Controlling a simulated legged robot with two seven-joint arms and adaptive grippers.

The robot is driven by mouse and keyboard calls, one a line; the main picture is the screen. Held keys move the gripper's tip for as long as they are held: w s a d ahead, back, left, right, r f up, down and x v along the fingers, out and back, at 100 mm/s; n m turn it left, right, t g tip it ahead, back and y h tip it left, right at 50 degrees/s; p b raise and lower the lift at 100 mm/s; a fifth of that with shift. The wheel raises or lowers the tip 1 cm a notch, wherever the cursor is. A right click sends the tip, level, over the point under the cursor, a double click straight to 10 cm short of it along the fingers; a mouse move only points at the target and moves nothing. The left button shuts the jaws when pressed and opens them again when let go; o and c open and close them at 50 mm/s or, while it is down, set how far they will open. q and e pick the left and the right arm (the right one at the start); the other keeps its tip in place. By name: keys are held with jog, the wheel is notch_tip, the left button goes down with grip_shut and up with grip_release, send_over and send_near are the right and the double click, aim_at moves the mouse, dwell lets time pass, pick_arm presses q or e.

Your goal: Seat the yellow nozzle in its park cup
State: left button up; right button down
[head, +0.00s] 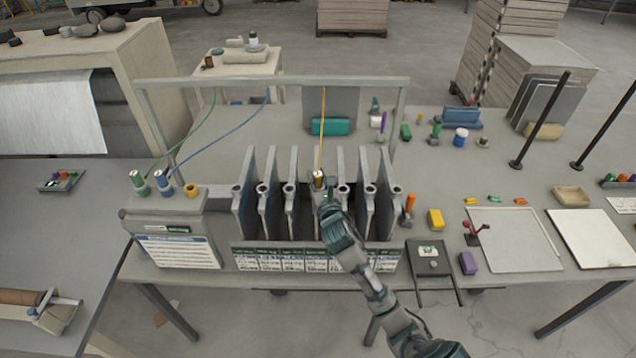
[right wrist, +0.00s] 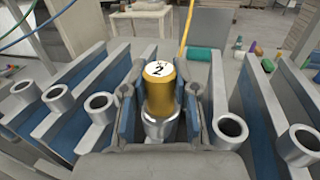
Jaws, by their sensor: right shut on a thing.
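The yellow nozzle (head: 319,180) is at the middle of the plate rack, with a yellow hose rising from it in the head view. In the right wrist view the nozzle (right wrist: 159,92) stands upright with a white cap marked 2. My right gripper (head: 325,189) is shut on it, one finger on each side. A metal socket (right wrist: 160,126) is directly below the nozzle; I cannot tell whether the nozzle is inside it. A yellow cup (head: 191,190), apparently empty, is on the block at the left, beside the green nozzle (head: 138,182) and blue nozzle (head: 162,182). My left gripper is not in view.
Upright grey plates with metal sockets (head: 369,188) flank the nozzle closely on both sides. A grey overhead frame (head: 270,83) spans the rack. Green and blue hoses (head: 228,117) hang toward the left block. Trays and small parts lie at the right.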

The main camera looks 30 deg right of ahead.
jog(key=shift+a, duration=0.25)
jog(key=shift+w+a+r, duration=0.1)
jog(key=shift+a+r, duration=0.05)
jog(key=shift+r, duration=0.35)
notch_tip(320, 180, up, 3)
jog(key=s+a+r, duration=0.1)
jog(key=s+a, duration=1)
jog(key=s, duration=0.1)
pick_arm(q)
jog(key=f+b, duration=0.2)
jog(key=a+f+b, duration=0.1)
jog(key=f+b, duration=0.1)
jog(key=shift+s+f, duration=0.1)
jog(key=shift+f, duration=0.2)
pick_arm(e)
jog(key=a+f+n+y, duration=0.1)
jog(key=a+f+y, duration=0.1)
jog(key=f, duration=0.9)
jog(key=a+f+n+y, duration=0.2)
jog(key=a+f+y, duration=0.1)
jog(key=f, duration=0.8)
jog(key=shift+w+t, duration=0.15)
jog(key=shift+t, duration=0.15)
jog(key=shift+d, duration=0.1)
